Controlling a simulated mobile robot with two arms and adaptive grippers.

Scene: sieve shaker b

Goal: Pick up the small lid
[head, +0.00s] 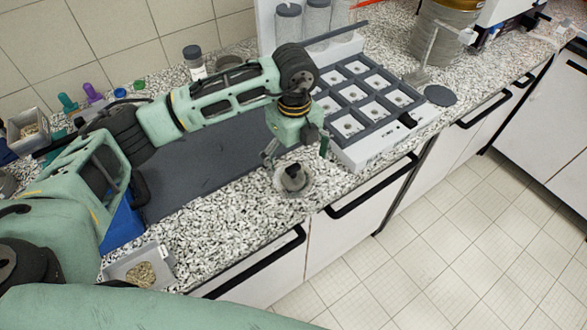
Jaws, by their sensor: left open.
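My left gripper (296,155) points down near the counter's front edge, with its fingers apart. Just below it is a small round light-grey dish or cup (304,189) with a dark knob-like piece (294,177) in its middle. I cannot tell whether this dark piece is the small lid, or whether the gripper touches it. A flat dark round disc (440,95), lid-like, lies on the counter right of the white tray. Another dark round piece (228,62) lies at the back by a jar. My right gripper is not in view.
A white tray (372,152) with several dark-framed compartments stands right of the gripper. A dark grey mat (205,165) lies under my left arm. A small tray of grains (140,268) sits at the front left. A metal sieve stack (440,35) stands at the back right.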

